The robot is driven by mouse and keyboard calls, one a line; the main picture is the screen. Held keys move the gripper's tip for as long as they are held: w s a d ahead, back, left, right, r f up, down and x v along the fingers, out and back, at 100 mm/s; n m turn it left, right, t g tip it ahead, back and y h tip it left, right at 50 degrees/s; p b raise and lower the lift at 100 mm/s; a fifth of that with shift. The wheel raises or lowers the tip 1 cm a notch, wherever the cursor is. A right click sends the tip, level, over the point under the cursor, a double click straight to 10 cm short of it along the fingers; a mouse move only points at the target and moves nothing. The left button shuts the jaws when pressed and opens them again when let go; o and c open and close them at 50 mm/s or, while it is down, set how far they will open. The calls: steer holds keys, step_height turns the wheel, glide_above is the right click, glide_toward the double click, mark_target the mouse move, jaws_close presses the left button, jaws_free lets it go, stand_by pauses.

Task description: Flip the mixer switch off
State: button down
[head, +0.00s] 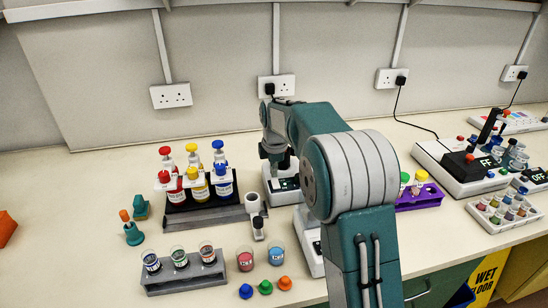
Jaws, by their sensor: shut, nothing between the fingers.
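My gripper (275,168) is shut, dark, and points down just over a small white device with a dark display (286,184), at the middle of the bench. Whether it touches the device is hard to see. A second white device (307,238) lies nearer, mostly hidden behind my arm. At the right, a larger white unit with a black top (452,163) bears partly readable lettering like "FF", and a smaller device (534,178) shows "OFF". I cannot tell for certain which of these is the mixer, and no switch lever is clear near my gripper.
A dark rack (203,216) of red, yellow and blue bottles stands left of my gripper, with a pipette stand (255,207) between. A grey vial rack (187,275), cups and coloured caps lie in front. A purple rack (425,197) stands right of my arm. Sockets line the wall.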

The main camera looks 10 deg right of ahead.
mark_target(276, 189)
steer(key=shift+w+f, duration=0.2)
steer(key=shift+f, duration=1)
steer(key=shift+f, duration=0.2)
steer(key=shift+s, duration=0.15)
steer(key=shift+s+r, duration=0.2)
steer(key=shift+s, duration=0.4)
step_height(276, 189, up, 12)
steer(key=s, duration=0.1)
steer(key=shift+s, duration=0.15)
